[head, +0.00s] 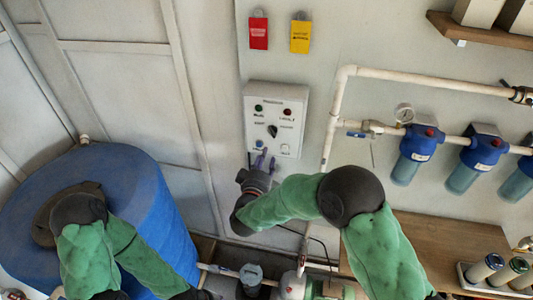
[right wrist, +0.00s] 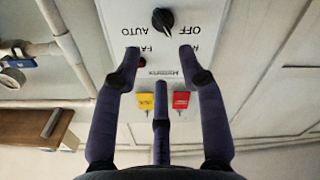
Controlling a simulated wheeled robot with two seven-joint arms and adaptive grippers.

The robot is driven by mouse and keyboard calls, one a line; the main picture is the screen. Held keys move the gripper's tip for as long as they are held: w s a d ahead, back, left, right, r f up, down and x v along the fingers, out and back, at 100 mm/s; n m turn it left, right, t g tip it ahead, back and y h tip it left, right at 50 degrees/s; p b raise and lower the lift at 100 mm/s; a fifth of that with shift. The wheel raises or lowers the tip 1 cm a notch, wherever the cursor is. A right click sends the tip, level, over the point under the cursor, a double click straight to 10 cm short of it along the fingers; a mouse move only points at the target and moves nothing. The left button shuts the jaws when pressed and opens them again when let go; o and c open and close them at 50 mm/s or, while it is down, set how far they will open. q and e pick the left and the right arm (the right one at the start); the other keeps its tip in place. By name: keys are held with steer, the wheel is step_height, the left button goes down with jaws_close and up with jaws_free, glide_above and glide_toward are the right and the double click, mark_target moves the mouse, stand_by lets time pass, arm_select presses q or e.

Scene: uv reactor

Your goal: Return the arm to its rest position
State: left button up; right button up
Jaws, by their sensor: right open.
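My right gripper (head: 263,160) is in front of the lower edge of a white control box (head: 278,95) on the wall. Its dark purple fingers are spread and hold nothing; in the right wrist view, the open fingers (right wrist: 160,75) point toward the box face (right wrist: 135,15). The box has a green and a red lamp, a black selector knob (head: 272,131) and buttons below. The knob also shows in the right wrist view (right wrist: 162,19). I cannot tell whether a fingertip touches the box. My left arm is at the lower left; its gripper is not visible.
A big blue tank (head: 165,215) stands at the left under my left arm. White pipes (head: 335,120) and blue filter housings (head: 420,145) line the wall at the right. A wooden bench (head: 450,235) carries a cartridge tray (head: 468,281). Red (head: 258,32) and yellow (head: 300,36) tags hang above the box.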

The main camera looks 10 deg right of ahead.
steer(key=shift+s, duration=0.1)
stand_by(0.4)
steer(key=s+f+g+y+b, duration=0.3)
steer(key=f+b, duration=0.2)
steer(key=f, duration=1.1)
steer(key=s+f+g+y+b, duration=0.3)
steer(key=f+y+b, duration=0.15)
steer(key=f, duration=1.25)
steer(key=s+f+m+g+y+b, duration=0.3)
steer(key=s+f+g+b, duration=0.6)
steer(key=s+f, duration=1.2)
steer(key=s+m+g, duration=0.1)
steer(key=s, duration=0.4)
steer(key=shift+a+f, duration=0.4)
steer(key=shift+o, duration=0.4)
steer(key=shift+y, duration=0.25)
steer(key=shift+d, duration=0.1)
